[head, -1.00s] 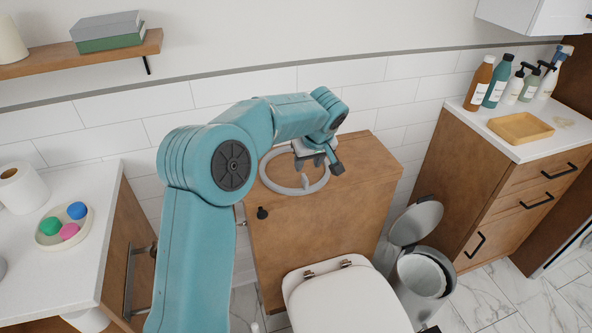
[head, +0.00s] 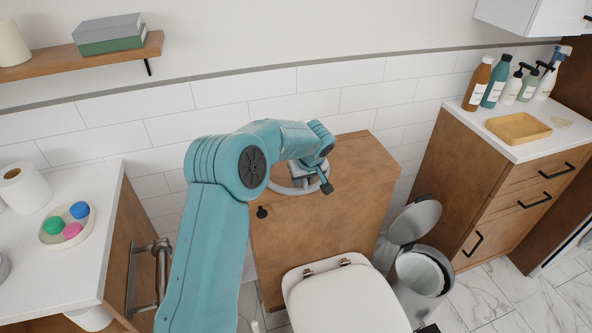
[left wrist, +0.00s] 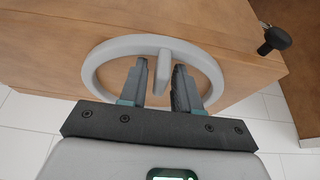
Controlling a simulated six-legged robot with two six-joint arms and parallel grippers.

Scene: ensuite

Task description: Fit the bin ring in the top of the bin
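The bin ring (head: 284,190) is a pale grey hoop at the wooden cabinet behind the toilet. My left arm hides much of it in the head view. The left wrist view shows the ring (left wrist: 96,72) more fully, with a tab on its inner side. My left gripper (left wrist: 160,70) is at the ring, its two fingers apart on either side of the tab, with gaps visible; the gripper (head: 318,180) also shows in the head view. The bin (head: 420,278) stands on the floor right of the toilet, its round lid (head: 415,220) raised. My right gripper is not in view.
The wooden cabinet (head: 355,200) has a black knob (head: 262,212). The white toilet lid (head: 345,300) is in front. A drawer unit (head: 510,195) with bottles and a tray stands right of the bin. A white counter (head: 75,265) is at left.

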